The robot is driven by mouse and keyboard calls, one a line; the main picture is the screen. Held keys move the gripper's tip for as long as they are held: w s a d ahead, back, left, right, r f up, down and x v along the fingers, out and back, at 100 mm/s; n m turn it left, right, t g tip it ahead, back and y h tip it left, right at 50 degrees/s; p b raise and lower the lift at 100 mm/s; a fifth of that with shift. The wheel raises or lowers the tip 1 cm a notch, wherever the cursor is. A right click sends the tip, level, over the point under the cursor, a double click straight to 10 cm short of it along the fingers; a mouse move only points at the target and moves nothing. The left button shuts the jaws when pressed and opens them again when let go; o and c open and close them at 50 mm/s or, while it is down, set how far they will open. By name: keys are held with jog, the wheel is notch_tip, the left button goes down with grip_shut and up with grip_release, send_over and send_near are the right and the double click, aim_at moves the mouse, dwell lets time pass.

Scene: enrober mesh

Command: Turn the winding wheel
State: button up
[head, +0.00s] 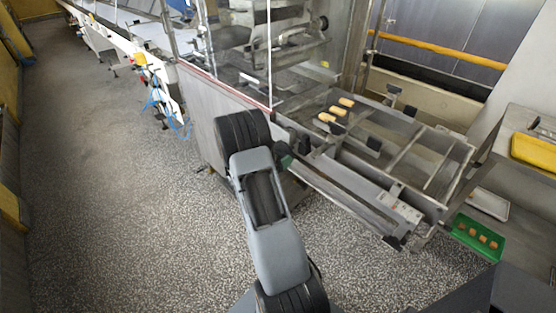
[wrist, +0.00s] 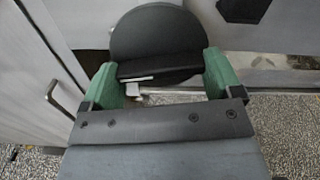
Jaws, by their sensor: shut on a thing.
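The winding wheel (wrist: 158,32) is a dark round disc with a dark bar across its lower part, at the top middle of the wrist view. My gripper (wrist: 161,80) has green fingers, one at each side of the wheel's lower part, and is shut on it. In the head view a bit of green finger (head: 285,159) shows at the machine's near side, beyond my grey arm. I cannot clearly make out the wheel there.
The steel enrober frame (head: 440,165) carries several black pads and 3 pale bars (head: 338,111). A green tray (head: 461,238) with several brown pieces lies at the right, below a yellow tray (head: 535,152). Speckled floor on the left is clear. A handle (wrist: 57,98) shows in the wrist view.

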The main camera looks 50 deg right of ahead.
jog(key=o, duration=0.7)
jog(key=shift+o, duration=0.2)
jog(key=shift+a, duration=0.1)
jog(key=a+b, duration=0.1)
jog(key=a, duration=1.2)
jog(key=shift+w+a, duration=0.35)
jog(key=shift+w, duration=0.1)
